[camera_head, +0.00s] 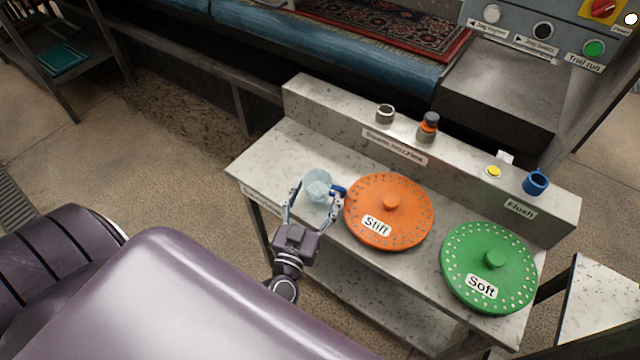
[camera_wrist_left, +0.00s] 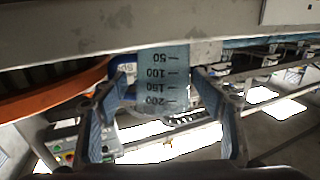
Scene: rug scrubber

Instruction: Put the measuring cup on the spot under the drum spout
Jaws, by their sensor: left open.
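The measuring cup (camera_head: 318,181) is clear and pale blue. It stands at the left end of the speckled bench, with a blue handle on its right side. My left gripper (camera_head: 316,201) is open, its two fingers on either side of the cup. In the left wrist view the cup (camera_wrist_left: 163,85) shows with printed marks from 50 to 200, between the spread fingers. I cannot tell whether either finger touches it. I cannot make out the drum spout or the spot under it. My right gripper is not in view.
Right of the cup lie an orange disc (camera_head: 367,225) marked Stiff and a green disc (camera_head: 460,262) marked Soft. The bench's raised back ledge (camera_head: 330,105) carries small knobs and a blue cup-shaped piece (camera_head: 536,182). Behind is a machine with a rug (camera_head: 385,28) and control buttons.

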